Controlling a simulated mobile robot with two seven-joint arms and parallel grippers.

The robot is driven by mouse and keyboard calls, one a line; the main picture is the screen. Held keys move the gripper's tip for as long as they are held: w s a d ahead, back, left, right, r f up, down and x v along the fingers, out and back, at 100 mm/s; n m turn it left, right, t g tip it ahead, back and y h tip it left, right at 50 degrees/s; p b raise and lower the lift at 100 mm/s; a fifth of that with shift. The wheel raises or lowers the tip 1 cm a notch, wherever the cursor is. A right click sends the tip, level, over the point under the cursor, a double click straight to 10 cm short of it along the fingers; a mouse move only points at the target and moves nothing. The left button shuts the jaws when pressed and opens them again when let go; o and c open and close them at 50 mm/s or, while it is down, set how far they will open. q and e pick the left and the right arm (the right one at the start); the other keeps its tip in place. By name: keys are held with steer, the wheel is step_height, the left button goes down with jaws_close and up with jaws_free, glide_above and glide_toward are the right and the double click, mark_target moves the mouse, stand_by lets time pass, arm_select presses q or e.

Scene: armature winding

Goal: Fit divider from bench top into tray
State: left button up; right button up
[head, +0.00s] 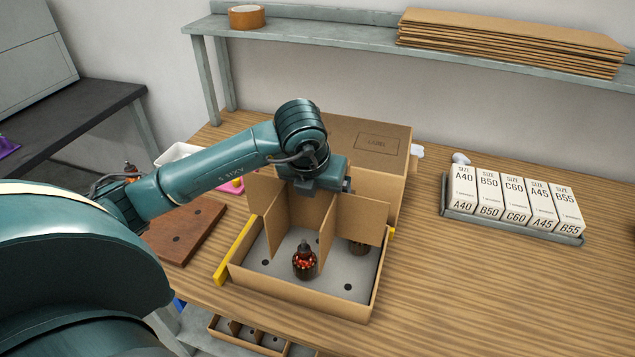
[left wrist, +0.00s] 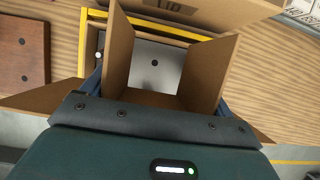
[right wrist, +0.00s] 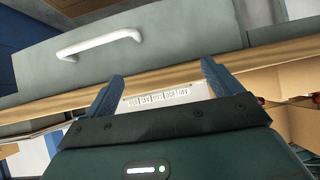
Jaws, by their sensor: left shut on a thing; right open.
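A brown cardboard divider with crossed panels (head: 361,219) hangs upright from my left gripper (head: 322,187), which is shut on its top. The divider is over the back half of the cardboard tray (head: 297,296); whether its lower edges touch the tray's grey floor I cannot tell. In the left wrist view two divider panels (left wrist: 205,75) flank the grey tray floor (left wrist: 155,62). My right gripper (right wrist: 160,88) is open and empty, outside the head view.
A cardboard box (head: 362,140) stands close behind the tray. Yellow strips (head: 235,250) flank the tray. A brown board (head: 185,233) lies left, and a rack of size-labelled boxes (head: 515,203) stands right. The bench between the tray and rack is clear. A drawer with a white handle (right wrist: 98,40) shows.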

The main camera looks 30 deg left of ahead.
arm_select(q)
step_height(320, 180, down, 4)
steer(key=shift+r+b, duration=0.25)
steer(key=shift+b, duration=0.6)
steer(key=shift+f+b, duration=0.75)
steer(key=shift+b, duration=0.1)
steer(key=shift+f+b, duration=0.8)
arm_select(e)
steer(key=shift+w+a+f, duration=0.15)
steer(key=shift+a+f, duration=0.1)
steer(key=shift+f, duration=0.4)
steer(key=shift+w+a+f, duration=0.15)
steer(key=shift+a+f, duration=0.05)
steer(key=shift+f, duration=0.4)
arm_select(q)
steer(key=o, duration=0.8)
